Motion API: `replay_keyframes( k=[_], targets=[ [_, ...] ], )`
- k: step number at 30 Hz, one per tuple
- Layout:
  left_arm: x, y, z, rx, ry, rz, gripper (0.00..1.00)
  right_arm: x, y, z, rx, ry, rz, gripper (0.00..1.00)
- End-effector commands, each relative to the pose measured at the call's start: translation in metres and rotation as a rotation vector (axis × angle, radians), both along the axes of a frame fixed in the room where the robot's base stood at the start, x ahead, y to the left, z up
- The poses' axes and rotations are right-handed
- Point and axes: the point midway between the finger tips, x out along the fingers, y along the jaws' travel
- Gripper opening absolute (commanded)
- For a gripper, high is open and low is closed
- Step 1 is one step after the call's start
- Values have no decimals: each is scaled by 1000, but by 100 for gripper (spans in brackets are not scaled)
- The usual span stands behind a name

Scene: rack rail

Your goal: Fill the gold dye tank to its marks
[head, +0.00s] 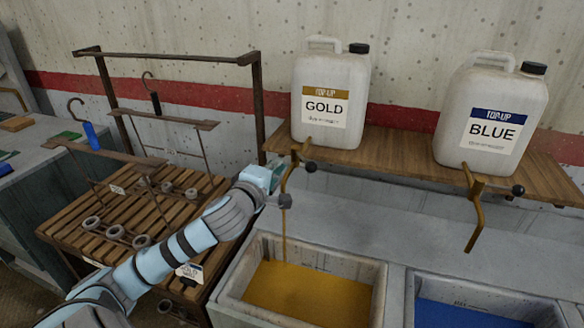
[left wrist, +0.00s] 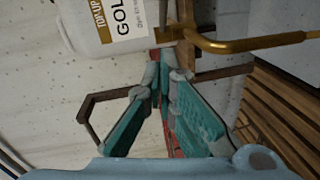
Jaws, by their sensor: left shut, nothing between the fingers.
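The white GOLD can (head: 331,100) stands on the wooden shelf with a brass tap (head: 300,150) below its front; both also show in the left wrist view, the can (left wrist: 100,25) and the tap (left wrist: 240,44). The tap has a black knob (head: 310,167). A thin gold stream (head: 284,245) runs down from the spout into the gold tank (head: 340,250), which holds gold dye (head: 310,292). I cannot make out its level marks. My left gripper (head: 278,182) is shut and empty beside the tap; its fingertips (left wrist: 164,72) show near the tap in the wrist view. My right gripper is not in view.
The BLUE can (head: 490,118) and its tap (head: 475,195) are at the right, above the blue tank (head: 500,283). A slatted wooden table (head: 75,235) with a metal rack frame (head: 258,105) and rings stands left, close to my left arm.

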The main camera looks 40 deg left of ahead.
Motion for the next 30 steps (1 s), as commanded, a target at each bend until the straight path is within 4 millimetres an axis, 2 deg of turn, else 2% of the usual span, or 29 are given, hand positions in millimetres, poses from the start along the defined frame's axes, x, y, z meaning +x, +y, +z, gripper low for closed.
replay_keyframes(
  k=[3, 9, 30],
  targets=[
    [23, 3, -2, -10, -3, 2, 0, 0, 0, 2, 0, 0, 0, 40],
    [46, -10, -8, -3, 0, 0, 0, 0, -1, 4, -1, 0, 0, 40],
    [53, -16, -10, -1, 1, 41, 0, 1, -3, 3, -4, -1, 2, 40]
  ],
)
